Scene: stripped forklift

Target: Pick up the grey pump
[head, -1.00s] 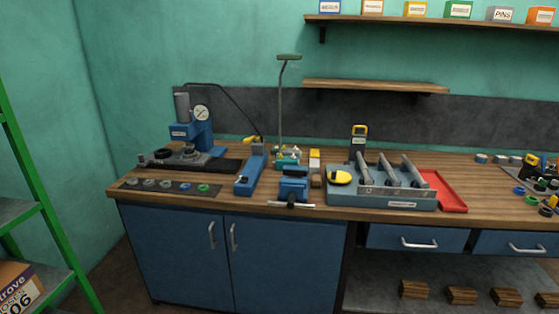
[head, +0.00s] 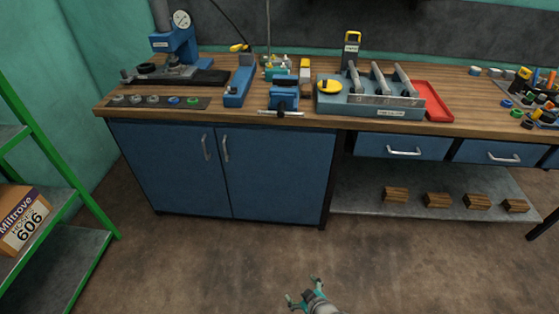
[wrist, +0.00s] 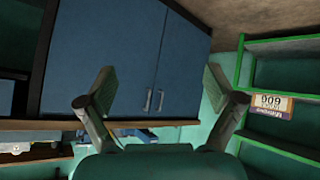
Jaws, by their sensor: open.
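I cannot make out a grey pump for certain in either view. My gripper (head: 303,291) shows at the bottom edge of the head view, low in front of the bench and over the floor. In the wrist view my gripper (wrist: 163,92) has its two fingers spread wide, with nothing held between them. Beyond the fingers are the blue cabinet doors (wrist: 105,60). The wooden bench top (head: 285,130) holds several tools, among them a grey-blue rack (head: 345,106) with three grey cylinders.
A blue press (head: 175,50) with a gauge, a small blue vise (head: 284,95) and a red tray (head: 436,105) stand on the bench. A green shelf rack (head: 75,215) with a labelled box (head: 20,215) is at the left. The floor (head: 200,260) before the bench is clear.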

